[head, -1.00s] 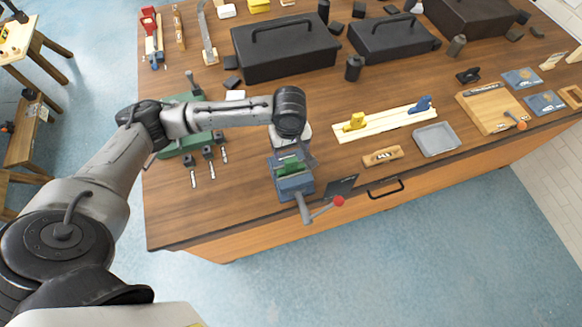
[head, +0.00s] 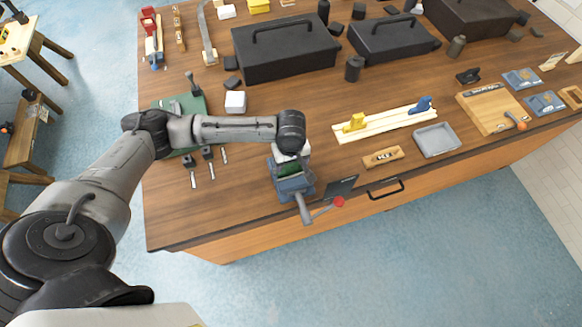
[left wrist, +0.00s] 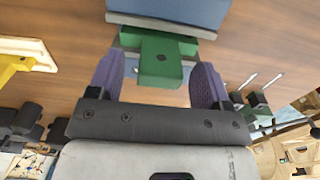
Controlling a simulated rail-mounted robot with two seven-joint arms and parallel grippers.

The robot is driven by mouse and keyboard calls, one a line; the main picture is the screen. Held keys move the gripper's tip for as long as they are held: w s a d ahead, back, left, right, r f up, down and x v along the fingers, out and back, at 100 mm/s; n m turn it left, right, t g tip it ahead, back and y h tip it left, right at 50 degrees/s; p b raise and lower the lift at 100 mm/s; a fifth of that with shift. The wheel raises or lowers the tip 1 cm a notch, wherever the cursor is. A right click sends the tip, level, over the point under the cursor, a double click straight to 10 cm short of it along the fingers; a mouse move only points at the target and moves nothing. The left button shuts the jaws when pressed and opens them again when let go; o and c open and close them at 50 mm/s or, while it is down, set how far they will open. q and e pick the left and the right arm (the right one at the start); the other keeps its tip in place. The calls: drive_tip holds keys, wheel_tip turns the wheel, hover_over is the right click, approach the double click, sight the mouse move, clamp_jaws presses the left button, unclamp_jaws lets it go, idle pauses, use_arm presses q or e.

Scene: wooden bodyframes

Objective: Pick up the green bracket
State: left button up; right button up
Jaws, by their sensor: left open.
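The green bracket (head: 289,169) sits at the blue-grey vise (head: 296,187) near the table's front edge. My left gripper (head: 291,155) is over the vise and partly hides the bracket. In the left wrist view, the bracket (left wrist: 160,60) lies between the two purple finger pads of the open gripper (left wrist: 156,82), with a gap visible on each side. The vise (left wrist: 175,10) shows at the top of that view. My right gripper is not in view.
Black toolboxes (head: 285,50) stand behind the arm. A white block (head: 235,102) and a green tool base (head: 190,105) are to the left. A wooden rail with yellow and blue stops (head: 385,122) and a grey tray (head: 437,139) lie to the right.

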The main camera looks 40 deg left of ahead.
use_arm(q)
drive_tip(key=shift+c, duration=0.3)
drive_tip(key=c, duration=1.2)
